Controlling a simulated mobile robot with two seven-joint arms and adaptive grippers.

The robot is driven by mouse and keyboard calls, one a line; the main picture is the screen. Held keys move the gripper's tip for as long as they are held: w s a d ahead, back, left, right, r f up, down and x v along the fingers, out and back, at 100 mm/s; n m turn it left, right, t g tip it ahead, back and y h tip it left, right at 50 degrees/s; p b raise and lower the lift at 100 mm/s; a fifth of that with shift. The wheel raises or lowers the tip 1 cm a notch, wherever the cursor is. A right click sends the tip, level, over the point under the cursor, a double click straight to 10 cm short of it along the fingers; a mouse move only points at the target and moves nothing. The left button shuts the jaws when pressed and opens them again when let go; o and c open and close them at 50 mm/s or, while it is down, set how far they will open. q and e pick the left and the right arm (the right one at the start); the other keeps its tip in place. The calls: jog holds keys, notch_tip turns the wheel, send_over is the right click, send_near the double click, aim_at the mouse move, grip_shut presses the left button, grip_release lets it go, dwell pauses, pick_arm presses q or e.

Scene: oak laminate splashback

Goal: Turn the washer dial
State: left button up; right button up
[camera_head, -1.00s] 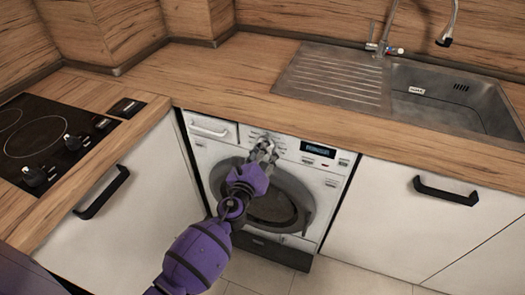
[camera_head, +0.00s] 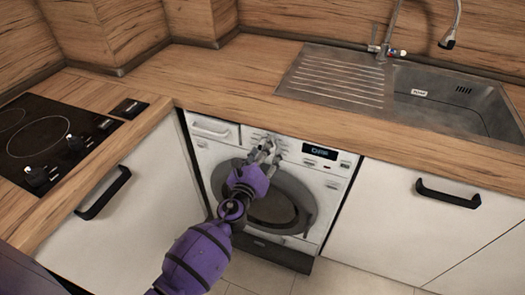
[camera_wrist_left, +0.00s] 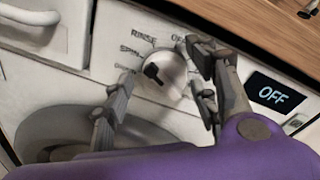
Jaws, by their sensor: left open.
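The washer (camera_head: 318,181) is a white front-loader under the wooden counter, with a dark round door. Its silver dial (camera_wrist_left: 172,72) sits on the panel, with labels such as RINSE and SPIN around it. The dial's black mark is on its lower left side, toward SPIN and the label below. My left gripper (camera_head: 266,152) is at the panel, open. In the wrist view its two fingers (camera_wrist_left: 161,62) stand apart on either side of the dial; I cannot tell whether either touches it. The display (camera_wrist_left: 272,94) reads OFF. My right gripper is not in view.
The counter edge (camera_head: 235,115) runs just above the washer panel. A detergent drawer (camera_head: 210,127) is left of the dial. Cabinets with black handles (camera_head: 447,192) flank the washer. A sink (camera_head: 450,100) and a cooktop (camera_head: 50,140) are above.

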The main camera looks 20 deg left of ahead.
pick_arm(q)
jog(key=s, duration=1.1)
jog(key=shift+s+r, duration=0.3)
jog(key=shift+s, duration=0.05)
